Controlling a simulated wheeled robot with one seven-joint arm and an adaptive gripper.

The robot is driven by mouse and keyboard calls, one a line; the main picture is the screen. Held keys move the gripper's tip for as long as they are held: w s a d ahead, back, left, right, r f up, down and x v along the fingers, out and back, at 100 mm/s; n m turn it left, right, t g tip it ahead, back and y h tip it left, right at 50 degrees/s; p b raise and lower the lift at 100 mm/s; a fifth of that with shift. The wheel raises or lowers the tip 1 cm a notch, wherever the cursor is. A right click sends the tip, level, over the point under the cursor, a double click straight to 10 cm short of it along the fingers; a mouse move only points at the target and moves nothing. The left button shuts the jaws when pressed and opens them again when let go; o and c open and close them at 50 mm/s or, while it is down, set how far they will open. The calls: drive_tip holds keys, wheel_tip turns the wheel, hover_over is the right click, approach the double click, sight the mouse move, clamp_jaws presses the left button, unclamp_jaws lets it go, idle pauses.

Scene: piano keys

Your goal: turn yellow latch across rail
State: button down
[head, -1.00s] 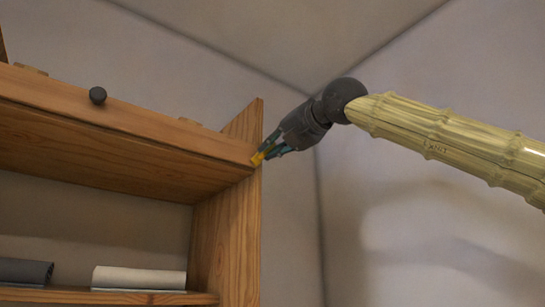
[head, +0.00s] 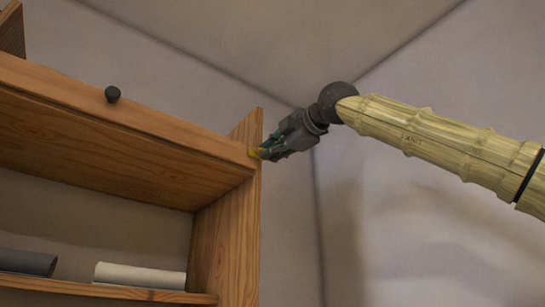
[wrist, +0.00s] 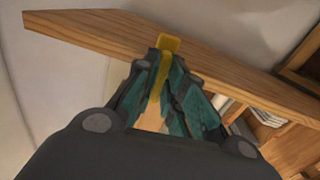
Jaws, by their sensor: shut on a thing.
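The yellow latch (head: 255,153) sits at the right end of the wooden rail (head: 130,115), close to the upright side panel (head: 236,215). My gripper (head: 265,151) is shut on the latch, reaching in from the right. In the wrist view the yellow latch (wrist: 168,45) shows between and beyond the dark teal fingers of my gripper (wrist: 162,62), and its far end overlaps the wooden board (wrist: 100,32). The fingers hide part of the latch in both views.
A dark roll (head: 28,262) and a white roll (head: 140,275) lie on the lower shelf (head: 110,292). The space right of the side panel is clear apart from my arm.

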drive_tip(key=shift+d+m, duration=0.15)
drive_tip(key=shift+m, duration=0.35)
drive_tip(key=c, duration=1.6)
unclamp_jaws()
drive_tip(key=shift+o, duration=0.5)
drive_tip(key=shift+d, duration=0.2)
drive_tip(key=v, duration=1.2)
drive_tip(key=shift+a, duration=0.1)
